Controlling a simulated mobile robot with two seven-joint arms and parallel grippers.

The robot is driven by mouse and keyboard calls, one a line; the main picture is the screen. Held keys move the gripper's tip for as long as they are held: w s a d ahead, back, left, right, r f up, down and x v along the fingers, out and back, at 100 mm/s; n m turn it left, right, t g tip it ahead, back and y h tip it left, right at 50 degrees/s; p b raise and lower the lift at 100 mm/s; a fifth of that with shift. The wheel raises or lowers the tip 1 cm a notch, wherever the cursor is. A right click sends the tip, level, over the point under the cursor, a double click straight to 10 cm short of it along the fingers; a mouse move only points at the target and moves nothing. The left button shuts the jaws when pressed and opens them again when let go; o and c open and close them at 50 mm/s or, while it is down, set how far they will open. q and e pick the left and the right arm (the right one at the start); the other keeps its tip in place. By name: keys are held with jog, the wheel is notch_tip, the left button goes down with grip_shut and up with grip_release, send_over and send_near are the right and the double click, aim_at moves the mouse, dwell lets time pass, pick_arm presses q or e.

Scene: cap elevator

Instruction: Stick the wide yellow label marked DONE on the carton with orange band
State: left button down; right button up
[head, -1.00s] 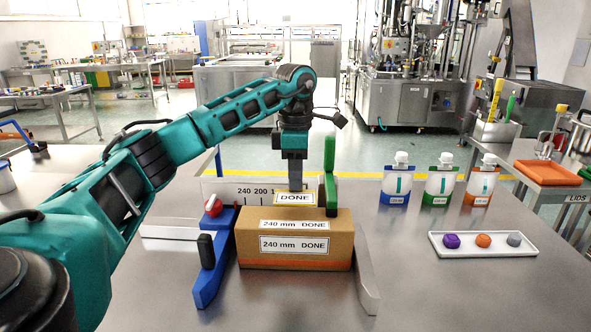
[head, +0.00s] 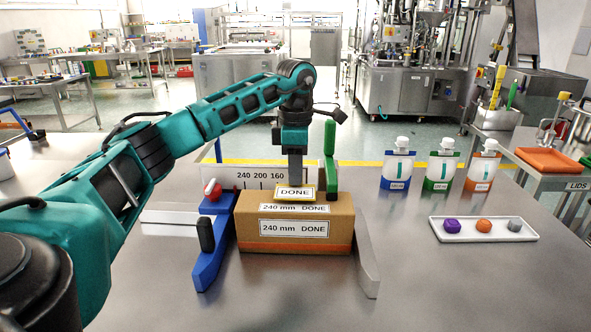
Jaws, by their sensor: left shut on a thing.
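The wide yellow label marked DONE (head: 294,194) is in my left gripper (head: 295,178), which is shut on it and points down from above. The label appears over the top of the cardboard carton (head: 245,222); I cannot tell whether it touches the carton. The carton has an orange band (head: 295,246) low on its front. A white 240 mm DONE label is on its front (head: 294,229) and another on its top (head: 280,208), partly covered by the yellow label. My right gripper is not in view.
The carton sits between a blue guide (head: 208,262) with a red-and-white knob and a grey guide (head: 366,262). A green upright (head: 330,153) and a scale plate (head: 225,174) stand behind. Three pouches (head: 440,170) and a white tray (head: 482,236) stand right.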

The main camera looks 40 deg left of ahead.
pick_arm(q)
jog(key=shift+f, duration=0.6)
jog(key=c, duration=1.1)
grip_release()
notch_tip(320, 180, up, 13)
jog(key=shift+f+p, duration=0.1)
jog(key=shift+p, duration=1.1)
jog(key=shift+s, duration=0.1)
